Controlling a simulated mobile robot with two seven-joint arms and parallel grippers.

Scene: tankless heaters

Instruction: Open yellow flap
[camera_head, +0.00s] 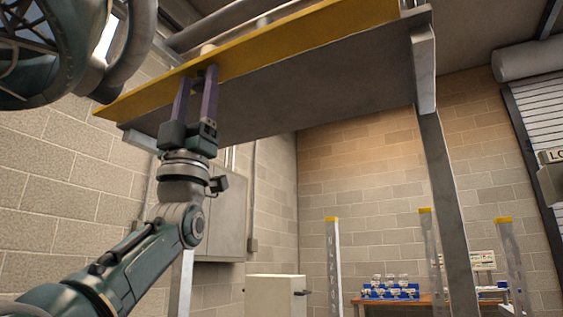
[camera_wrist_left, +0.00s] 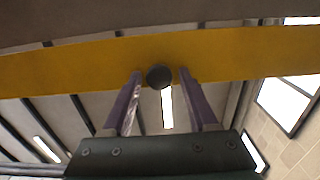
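The yellow flap (camera_head: 290,43) is a long sloping strip along the upper edge of a grey panel (camera_head: 320,95), high overhead in the head view. In the left wrist view the yellow flap (camera_wrist_left: 70,63) crosses as a band with a dark round knob (camera_wrist_left: 159,76) on or in front of it. My left gripper (camera_head: 198,73) reaches up to the flap with its purple fingers apart. In the wrist view the left gripper (camera_wrist_left: 160,72) has one finger on each side of the knob; I cannot tell whether they touch it. My right gripper is not in view.
A grey post (camera_head: 440,190) supports the panel at the right. A grey wall cabinet (camera_head: 220,215) stands behind my left arm. Yellow-topped posts (camera_head: 333,260) and a bench with blue bins (camera_head: 390,291) are farther back. Pipes run above the flap.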

